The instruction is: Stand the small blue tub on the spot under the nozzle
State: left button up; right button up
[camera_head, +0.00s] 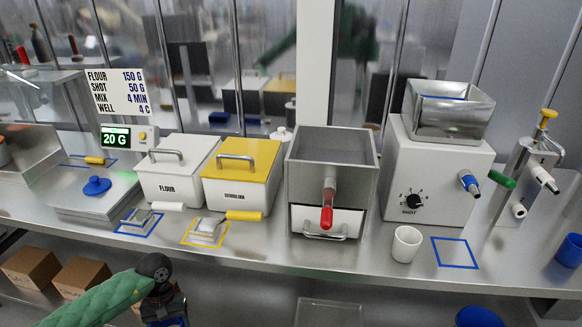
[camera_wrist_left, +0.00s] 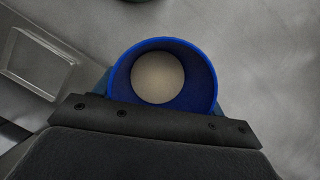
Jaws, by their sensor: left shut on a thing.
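My left gripper (camera_head: 166,310) is at the lower left of the head view, in front of the counter's front edge. In the left wrist view it is shut on a small round blue tub (camera_wrist_left: 207,82). The tub is seen from above, with a pale round area inside; I cannot tell whether that is contents or its bottom. My right gripper is not in view.
A white cup (camera_head: 405,243) stands just left of the blue square. A blue cup (camera_head: 569,250) is at the right edge, and a blue round thing (camera_head: 479,317) sits below the counter. A clear tray (camera_wrist_left: 38,62) shows in the wrist view. Boxes (camera_head: 80,275) lie low left.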

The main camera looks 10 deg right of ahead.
aim_at(453, 253)
jog(key=k+l, duration=0.15)
jog(key=l, duration=0.4)
jog(key=k+l, duration=0.15)
jog(key=l, duration=0.4)
jog(key=k+l, duration=0.15)
jog(key=l, duration=0.35)
jog(key=k+l, duration=0.15)
jog(key=l, duration=0.4)
jog(key=k+l+u, duration=0.1)
jog(key=l, duration=0.45)
jog(key=k+l, duration=0.2)
jog(key=l, duration=0.3)
jog(key=k+l, duration=0.15)
jog(key=l, duration=0.4)
jog(key=k+l, duration=0.2)
jog(key=l, duration=0.3)
jog(key=k+l, duration=0.1)
jog(key=l, duration=0.95)
jog(key=k+u, duration=0.05)
